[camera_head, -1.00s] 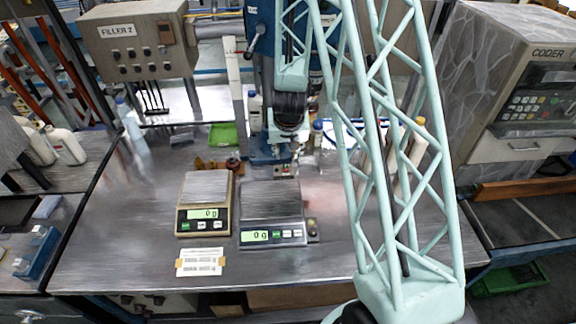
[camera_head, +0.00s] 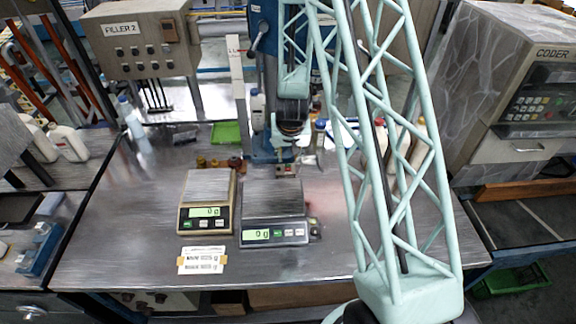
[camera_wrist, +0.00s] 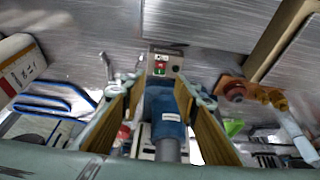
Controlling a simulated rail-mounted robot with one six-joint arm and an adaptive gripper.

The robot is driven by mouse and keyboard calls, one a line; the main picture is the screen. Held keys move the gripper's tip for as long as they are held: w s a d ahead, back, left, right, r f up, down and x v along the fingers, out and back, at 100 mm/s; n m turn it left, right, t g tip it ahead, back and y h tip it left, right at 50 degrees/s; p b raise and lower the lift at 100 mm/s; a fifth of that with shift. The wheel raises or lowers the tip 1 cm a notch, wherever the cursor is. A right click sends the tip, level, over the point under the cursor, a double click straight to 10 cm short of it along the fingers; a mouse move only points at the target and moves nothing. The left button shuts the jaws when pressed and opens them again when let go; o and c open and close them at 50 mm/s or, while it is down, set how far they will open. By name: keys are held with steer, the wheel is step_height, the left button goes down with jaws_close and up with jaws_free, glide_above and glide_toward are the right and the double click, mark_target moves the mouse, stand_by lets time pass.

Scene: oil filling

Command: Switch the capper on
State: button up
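The capper (camera_head: 264,120) is the blue machine on a column at the back middle of the table. A small switch box (camera_head: 287,171) with buttons sits at the front of its base. My gripper (camera_head: 291,137) is in front of the capper, above the switch box, partly hidden by my arm. In the wrist view my gripper (camera_wrist: 162,82) is open, with its gold-padded fingers apart and nothing between them that it holds. The fingers point toward the switch box, which appears just beyond the tips.
Two scales, one beige (camera_head: 206,188) and one grey (camera_head: 273,199), stand in front of the capper, reading 0 g. Small brown caps (camera_head: 217,162) and a green tray (camera_head: 225,133) lie to its left. Bottles (camera_head: 418,143) stand to the right, partly behind my arm.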

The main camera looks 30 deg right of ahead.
mark_target(288, 167)
steer(key=shift+x, duration=5.1)
steer(key=shift+c, duration=0.5)
